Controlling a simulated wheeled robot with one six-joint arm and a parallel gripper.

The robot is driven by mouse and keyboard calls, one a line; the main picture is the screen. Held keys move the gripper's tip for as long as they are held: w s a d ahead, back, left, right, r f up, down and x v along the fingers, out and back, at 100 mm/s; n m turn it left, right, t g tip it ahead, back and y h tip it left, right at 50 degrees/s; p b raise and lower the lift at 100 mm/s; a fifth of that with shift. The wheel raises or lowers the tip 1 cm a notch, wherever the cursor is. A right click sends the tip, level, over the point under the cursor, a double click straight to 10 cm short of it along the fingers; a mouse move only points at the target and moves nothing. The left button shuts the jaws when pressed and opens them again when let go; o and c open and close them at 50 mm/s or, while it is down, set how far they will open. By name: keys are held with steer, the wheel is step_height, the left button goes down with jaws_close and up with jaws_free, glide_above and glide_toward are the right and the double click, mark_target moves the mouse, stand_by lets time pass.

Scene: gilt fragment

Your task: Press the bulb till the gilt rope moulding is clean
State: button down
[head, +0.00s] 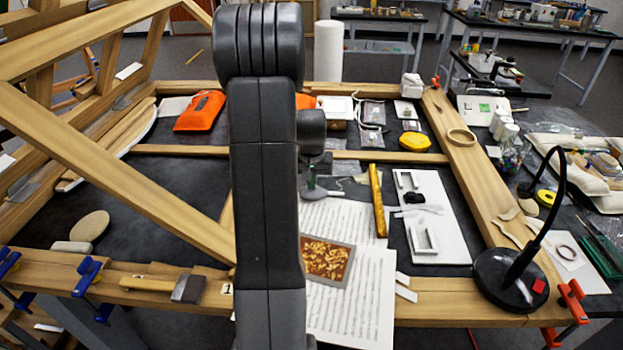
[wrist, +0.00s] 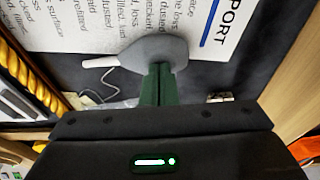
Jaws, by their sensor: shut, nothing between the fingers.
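The grey rubber bulb (wrist: 160,50) lies by the edge of a printed sheet in the wrist view, its pale nozzle (wrist: 99,62) pointing left. It also shows in the head view (head: 314,193), partly hidden by my arm. My gripper (wrist: 159,68) has its green fingers shut with nothing between them. The tips are right at the bulb and overlap it in the picture; I cannot tell whether they touch it. The gilt rope moulding (head: 378,200) lies right of the bulb in the head view and at the left edge of the wrist view (wrist: 32,78). Its dirt is too small to judge.
Printed sheets (head: 345,290) carry a tray of gilt flakes (head: 328,260). A white board with frames (head: 441,225) lies right of the moulding. A black lamp (head: 508,280) stands at the right front.

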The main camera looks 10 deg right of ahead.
steer(key=v, duration=1.3)
steer(key=shift+r+b, duration=0.3)
steer(key=shift+b, duration=0.1)
stand_by(0.4)
steer(key=shift+w+r+p, duration=0.4)
steer(key=shift+w+r, duration=0.45)
steer(key=shift+r, duration=0.15)
steer(key=p, duration=0.2)
glide_above(310, 192)
steer(key=w, duration=0.1)
steer(key=x, duration=0.4)
steer(key=s+x, duration=0.1)
steer(key=x, duration=0.3)
steer(key=s+x, duration=0.1)
steer(key=x, duration=0.3)
steer(key=shift+s+f, duration=0.15)
steer(key=shift+f, duration=0.85)
